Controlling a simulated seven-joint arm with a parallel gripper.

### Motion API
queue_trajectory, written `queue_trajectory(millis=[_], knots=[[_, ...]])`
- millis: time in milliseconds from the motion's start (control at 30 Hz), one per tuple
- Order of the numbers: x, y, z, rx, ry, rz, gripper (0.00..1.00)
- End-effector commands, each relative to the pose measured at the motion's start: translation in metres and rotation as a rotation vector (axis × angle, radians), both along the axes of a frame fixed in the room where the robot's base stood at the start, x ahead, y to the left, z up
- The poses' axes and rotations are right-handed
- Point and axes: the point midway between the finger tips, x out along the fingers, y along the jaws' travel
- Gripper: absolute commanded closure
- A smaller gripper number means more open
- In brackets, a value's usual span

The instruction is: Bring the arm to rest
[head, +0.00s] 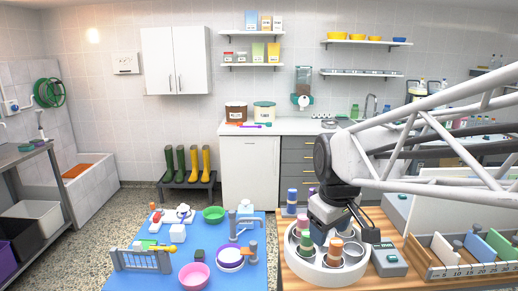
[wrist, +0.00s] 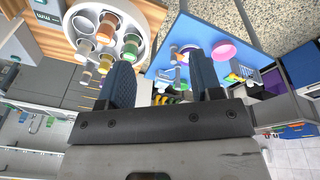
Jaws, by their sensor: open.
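My arm reaches in from the right in the head view. My gripper (head: 335,220) hangs in front of or over the round white carousel on the wooden counter; the exact height is hard to tell. In the wrist view my gripper (wrist: 162,78) shows two dark blue fingers spread apart with nothing between them. The gripper partly hides the carousel in the head view.
Open speckled floor (head: 122,215) lies further left.

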Motion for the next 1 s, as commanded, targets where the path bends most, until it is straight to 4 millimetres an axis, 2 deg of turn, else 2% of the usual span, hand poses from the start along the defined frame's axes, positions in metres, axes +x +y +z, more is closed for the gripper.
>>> queue_trajectory(millis=[33, 200, 500, 700, 1000], knots=[[-0.015, -0.005, -0.001, 0.006, -0.007, -0.045, 0.41], [-0.058, -0.016, -0.01, 0.033, -0.021, -0.204, 0.41], [-0.127, -0.031, -0.031, 0.081, -0.047, -0.466, 0.41], [-0.151, -0.035, -0.04, 0.1, -0.057, -0.565, 0.41], [-0.156, -0.036, -0.043, 0.104, -0.058, -0.588, 0.41]])
